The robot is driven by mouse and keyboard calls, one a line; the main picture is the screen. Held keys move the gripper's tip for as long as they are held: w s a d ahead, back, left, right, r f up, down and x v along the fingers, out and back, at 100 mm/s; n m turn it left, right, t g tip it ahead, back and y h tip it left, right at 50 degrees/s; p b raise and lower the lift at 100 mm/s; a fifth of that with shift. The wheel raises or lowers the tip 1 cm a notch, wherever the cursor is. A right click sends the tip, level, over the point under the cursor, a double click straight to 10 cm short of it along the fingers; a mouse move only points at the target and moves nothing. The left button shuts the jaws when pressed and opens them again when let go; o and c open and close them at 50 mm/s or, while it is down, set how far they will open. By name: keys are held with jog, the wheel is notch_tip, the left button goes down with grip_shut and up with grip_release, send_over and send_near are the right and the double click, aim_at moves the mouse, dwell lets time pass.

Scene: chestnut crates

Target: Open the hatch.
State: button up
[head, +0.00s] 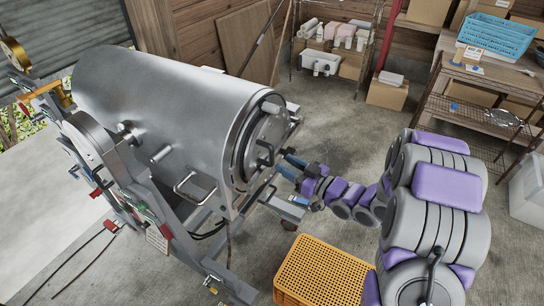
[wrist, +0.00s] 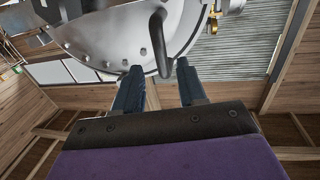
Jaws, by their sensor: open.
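A large grey metal drum (head: 165,110) lies on its side in a frame in the head view. Its round hatch (head: 262,135) is on the drum's right end and looks closed. The hatch (wrist: 110,35) fills the top of the wrist view, with bolts along its rim. A dark bent handle (wrist: 160,45) sticks out from it; the handle (head: 266,153) also shows in the head view. My gripper (head: 286,164) is open and empty, close to the handle. In the wrist view, the handle's lower end appears between the fingertips of my gripper (wrist: 158,68); I cannot tell whether they touch.
A yellow perforated crate (head: 320,272) stands on the floor below my arm. A shelf (head: 335,45) with bottles and a cardboard box (head: 387,92) stand at the back. Concrete floor lies between.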

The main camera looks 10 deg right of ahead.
aim_at(272, 162)
jog(key=x, duration=0.6)
jog(key=shift+w+a, duration=0.2)
jog(key=shift+c, duration=0.4)
grip_shut()
